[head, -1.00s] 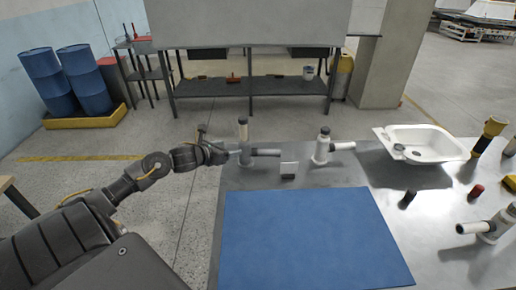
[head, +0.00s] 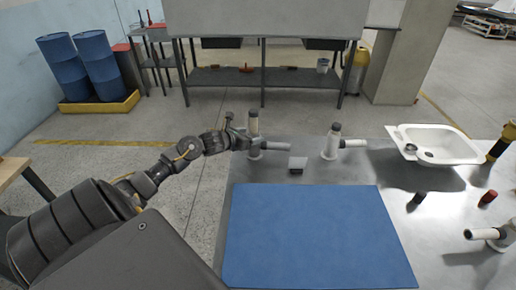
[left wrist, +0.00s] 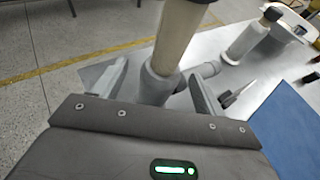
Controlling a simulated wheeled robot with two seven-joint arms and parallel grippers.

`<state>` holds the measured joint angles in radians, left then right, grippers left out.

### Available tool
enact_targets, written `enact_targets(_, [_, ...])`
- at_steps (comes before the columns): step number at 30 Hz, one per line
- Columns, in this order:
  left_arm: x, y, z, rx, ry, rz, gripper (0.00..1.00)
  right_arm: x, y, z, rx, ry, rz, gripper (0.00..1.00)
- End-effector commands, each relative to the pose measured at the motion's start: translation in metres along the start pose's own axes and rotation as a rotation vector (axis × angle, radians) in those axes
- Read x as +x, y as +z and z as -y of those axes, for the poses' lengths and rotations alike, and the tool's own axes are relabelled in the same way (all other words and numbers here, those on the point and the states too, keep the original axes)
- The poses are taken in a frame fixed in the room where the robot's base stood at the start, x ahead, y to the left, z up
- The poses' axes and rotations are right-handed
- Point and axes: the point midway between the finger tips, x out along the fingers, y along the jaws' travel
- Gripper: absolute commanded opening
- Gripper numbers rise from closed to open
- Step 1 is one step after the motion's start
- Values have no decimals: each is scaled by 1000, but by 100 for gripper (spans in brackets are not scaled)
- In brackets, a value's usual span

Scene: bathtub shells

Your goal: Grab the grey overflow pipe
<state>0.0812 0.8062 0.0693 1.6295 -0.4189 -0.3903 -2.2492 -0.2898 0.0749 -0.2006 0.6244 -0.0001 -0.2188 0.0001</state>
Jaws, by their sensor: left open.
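A pipe fitting with an upright pale tube and a dark cap (head: 253,128) stands on the metal table's far left corner, its side stub pointing right. In the left wrist view its cream tube (left wrist: 180,35) rises from a grey body (left wrist: 158,86). My left gripper (head: 238,141) is at this fitting from the left. In the left wrist view the fingers of my left gripper (left wrist: 158,90) are open, one on each side of the grey body; I cannot tell whether they touch it. My right gripper is not in view.
A white basin (head: 455,148) sits at the back right. A blue mat (head: 318,235) lies clear in front. Another pipe piece (head: 485,234) is at the right edge.

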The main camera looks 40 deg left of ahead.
Motion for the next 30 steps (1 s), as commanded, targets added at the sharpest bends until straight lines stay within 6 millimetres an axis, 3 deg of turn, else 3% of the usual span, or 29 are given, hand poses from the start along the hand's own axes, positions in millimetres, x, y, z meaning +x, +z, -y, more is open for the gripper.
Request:
enact_targets(6, [28,4,3,-7,-2,1,72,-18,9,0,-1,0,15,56])
enact_targets(10, [43,1,2,-3,-1,0,72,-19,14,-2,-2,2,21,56])
enact_targets(20, [49,0,2,0,-2,-1,72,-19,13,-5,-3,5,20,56])
enact_targets(30, [49,0,2,0,-1,0,27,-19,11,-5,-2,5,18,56])
